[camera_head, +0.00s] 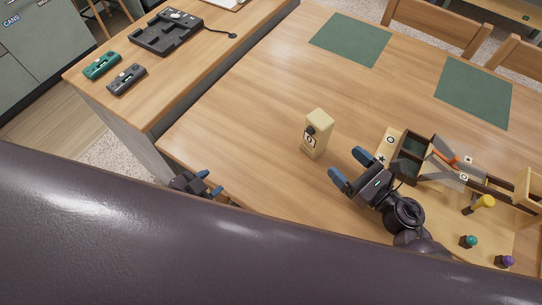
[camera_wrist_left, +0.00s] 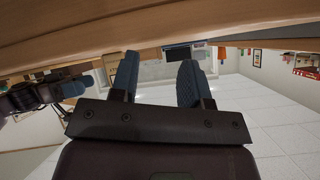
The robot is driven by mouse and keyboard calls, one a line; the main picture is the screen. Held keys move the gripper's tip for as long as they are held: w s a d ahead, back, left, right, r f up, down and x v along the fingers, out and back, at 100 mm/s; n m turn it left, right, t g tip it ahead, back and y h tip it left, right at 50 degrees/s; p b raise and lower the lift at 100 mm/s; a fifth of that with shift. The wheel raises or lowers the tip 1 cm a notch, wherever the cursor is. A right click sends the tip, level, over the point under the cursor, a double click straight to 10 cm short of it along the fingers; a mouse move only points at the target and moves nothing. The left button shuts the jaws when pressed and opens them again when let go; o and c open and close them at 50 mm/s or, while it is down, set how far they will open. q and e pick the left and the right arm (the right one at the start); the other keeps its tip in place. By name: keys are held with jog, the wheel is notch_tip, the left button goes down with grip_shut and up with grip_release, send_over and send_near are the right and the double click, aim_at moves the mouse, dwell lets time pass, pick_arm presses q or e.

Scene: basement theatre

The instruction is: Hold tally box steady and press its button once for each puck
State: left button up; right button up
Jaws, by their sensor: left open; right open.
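The tally box (camera_head: 320,128), a small upright cream box, stands on the wooden table. Its front face carries a dark round knob or button and a small white panel with a dark mark. My right gripper (camera_head: 350,169) is open and empty just right of and below the box, apart from it. My left gripper (camera_head: 211,183) is open at the table's near left edge, well away from the box, and partly hidden by my dark body. Its two blue fingers also show apart and empty in the left wrist view (camera_wrist_left: 157,80). I cannot make out any clear pucks.
Right of my right gripper lies a wooden board (camera_head: 390,145) with a dark open box (camera_head: 412,150), a yellow-headed piece (camera_head: 484,202), and teal (camera_head: 468,241) and purple (camera_head: 505,261) knobs. Green mats (camera_head: 350,39) lie at the back. The table left of the tally box is clear.

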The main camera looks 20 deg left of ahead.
aim_at(324, 143)
pick_arm(q)
jog(key=w+d+r+m+h, duration=0.1)
jog(key=d+m, duration=0.1)
jog(key=d+r+m+h, duration=0.1)
jog(key=d+h, duration=0.1)
jog(key=d, duration=0.1)
jog(key=w+d+r+m+t+h, duration=0.1)
jog(key=d+m, duration=0.1)
jog(key=d, duration=0.1)
jog(key=shift+w+r+m, duration=0.3)
jog(key=shift+w+r, duration=0.05)
jog(key=w+d+r+m+t+h, duration=0.3)
jog(key=d+r+m, duration=0.1)
jog(key=d+m, duration=0.1)
jog(key=shift+w+d+r+m, duration=0.15)
jog(key=shift+w+d+m, duration=0.1)
jog(key=shift+d+m, duration=0.2)
pick_arm(e)
jog(key=shift+x, duration=5.45)
jog(key=shift+c, duration=0.2)
jog(key=c, duration=1)
jog(key=shift+c, duration=0.2)
pick_arm(q)
grip_shut()
